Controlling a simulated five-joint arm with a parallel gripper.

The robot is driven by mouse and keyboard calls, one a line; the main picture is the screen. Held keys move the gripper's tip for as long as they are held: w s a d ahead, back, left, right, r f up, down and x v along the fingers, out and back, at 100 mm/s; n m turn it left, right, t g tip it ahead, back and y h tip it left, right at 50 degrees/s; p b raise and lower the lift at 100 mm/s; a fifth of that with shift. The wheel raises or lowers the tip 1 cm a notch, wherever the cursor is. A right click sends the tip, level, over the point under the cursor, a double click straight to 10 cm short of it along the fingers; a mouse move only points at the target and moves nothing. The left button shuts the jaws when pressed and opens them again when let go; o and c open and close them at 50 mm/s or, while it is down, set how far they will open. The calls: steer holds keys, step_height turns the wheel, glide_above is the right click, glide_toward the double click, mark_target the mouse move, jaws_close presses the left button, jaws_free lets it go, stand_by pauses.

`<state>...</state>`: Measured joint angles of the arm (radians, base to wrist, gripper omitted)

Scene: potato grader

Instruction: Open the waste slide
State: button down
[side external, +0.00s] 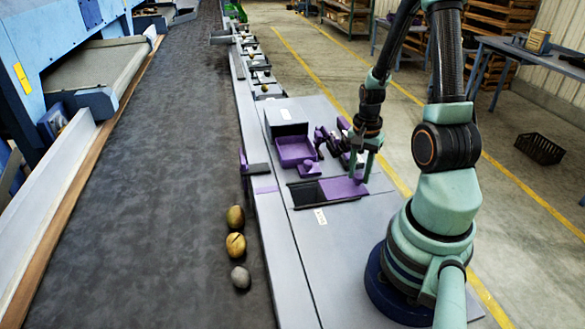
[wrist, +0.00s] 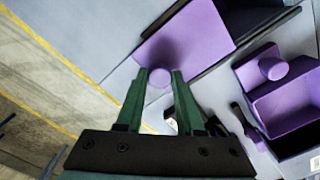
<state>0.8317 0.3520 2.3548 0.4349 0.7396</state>
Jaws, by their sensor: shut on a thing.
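The waste slide is a flat purple plate (side external: 343,187) in a dark framed slot (side external: 305,194) on the grey bench. The plate covers the right part of the slot, and the left part is open and dark. In the wrist view the plate (wrist: 195,38) has a round purple knob (wrist: 160,78) near its edge. My gripper (wrist: 159,74) is shut on this knob, one green finger on each side. In the side view my gripper (side external: 361,176) points down at the plate's right end, and its fingers hide the knob.
A purple drawer (side external: 296,151) with a knob stands open just behind the slot; it also shows in the wrist view (wrist: 290,103). Purple and dark fittings (side external: 333,142) stand beside it. Two brown potatoes (side external: 235,244) and a grey lump (side external: 240,277) lie on the dark belt (side external: 150,220).

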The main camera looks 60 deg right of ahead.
steer(key=shift+w, duration=0.1)
steer(key=c, duration=0.5)
jaws_free()
steer(key=shift+r, duration=0.15)
step_height(320, 180, up, 12)
steer(key=shift+f, duration=0.1)
steer(key=w+a+r+n+t, duration=0.2)
steer(key=a+r+n, duration=0.1)
steer(key=a+n, duration=0.3)
steer(key=w+a+r+n+t, duration=0.1)
steer(key=w+a+r+n, duration=0.2)
steer(key=a+n, duration=0.3)
steer(key=w+a+r+n+t, duration=0.2)
steer(key=a+r+n, duration=0.3)
steer(key=a, duration=0.5)
steer(key=shift+w+a+n+t, duration=0.15)
steer(key=shift+w+n+t, duration=0.15)
steer(key=shift+w+n, duration=0.25)
